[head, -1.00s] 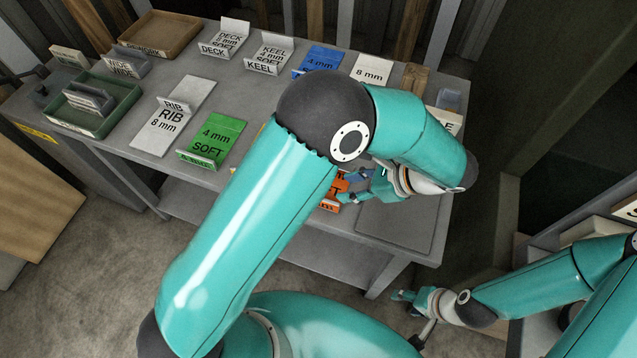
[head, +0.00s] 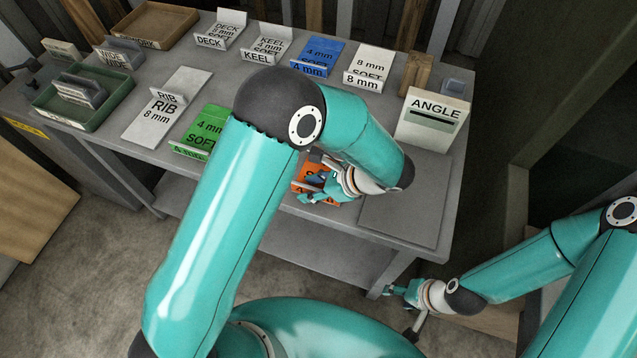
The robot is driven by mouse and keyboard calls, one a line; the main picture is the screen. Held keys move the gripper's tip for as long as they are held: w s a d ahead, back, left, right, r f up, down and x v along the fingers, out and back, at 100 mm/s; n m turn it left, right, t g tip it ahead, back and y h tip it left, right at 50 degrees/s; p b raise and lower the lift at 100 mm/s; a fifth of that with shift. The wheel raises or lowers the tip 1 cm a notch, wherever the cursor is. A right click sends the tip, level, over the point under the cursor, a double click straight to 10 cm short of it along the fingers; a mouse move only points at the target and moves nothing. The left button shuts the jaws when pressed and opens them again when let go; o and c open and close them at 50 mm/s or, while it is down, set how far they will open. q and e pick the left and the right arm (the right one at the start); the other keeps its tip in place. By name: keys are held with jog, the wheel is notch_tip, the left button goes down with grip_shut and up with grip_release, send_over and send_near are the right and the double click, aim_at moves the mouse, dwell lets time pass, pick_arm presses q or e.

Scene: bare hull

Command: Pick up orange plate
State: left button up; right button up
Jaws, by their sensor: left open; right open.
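The orange plate (head: 304,173) lies near the front edge of the grey workbench in the head view. My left arm and gripper hide much of it. My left gripper (head: 312,190) is open over the front part of the plate, its fingers pointing left. I cannot tell whether they touch the plate. My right gripper (head: 394,289) is open and empty, low in front of the workbench's right end, apart from the plate.
A green plate (head: 203,133) stands left of the orange plate, partly behind my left arm. Blue (head: 320,55) and white (head: 370,66) plates stand behind. An ANGLE box (head: 432,122) stands right. A flat grey panel (head: 405,210) on the bench's front right is clear.

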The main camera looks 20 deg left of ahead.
pick_arm(q)
jog(key=shift+a, duration=0.1)
jog(key=shift+c, duration=0.4)
grip_shut()
jog(key=shift+r, duration=0.1)
